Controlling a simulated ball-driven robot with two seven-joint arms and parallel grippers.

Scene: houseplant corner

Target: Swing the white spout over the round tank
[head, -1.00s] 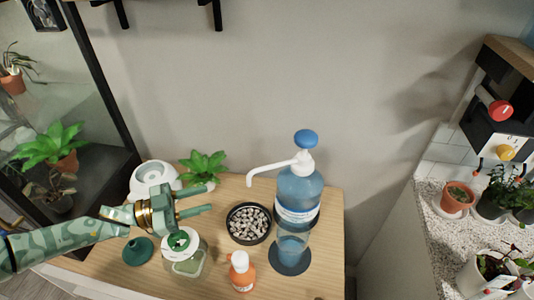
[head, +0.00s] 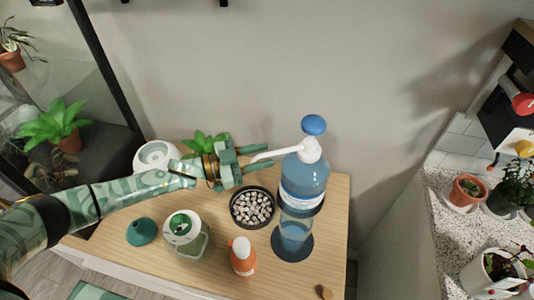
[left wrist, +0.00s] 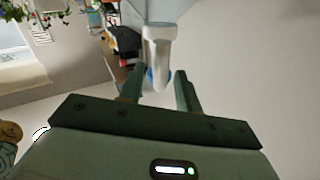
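The white spout (head: 276,153) juts left from the pump head of a blue bottle (head: 303,181) with a blue knob. My left gripper (head: 266,157) is open at the spout's outer end, fingers pointing right along it. In the left wrist view the white spout (left wrist: 158,50) lies in line with the gap between the spread fingers (left wrist: 160,75); contact cannot be told. A white round vessel with an open top (head: 155,157), perhaps the round tank, stands at the back left. A clear jar with a green-and-white top (head: 186,235) stands nearer the front. My right gripper is not in view.
A dark round dish of pale pebbles (head: 252,207) sits below the spout. An orange bottle (head: 243,257), a green funnel-shaped piece (head: 141,231) and a leafy plant (head: 204,146) share the wooden table (head: 200,278). A wall is close behind.

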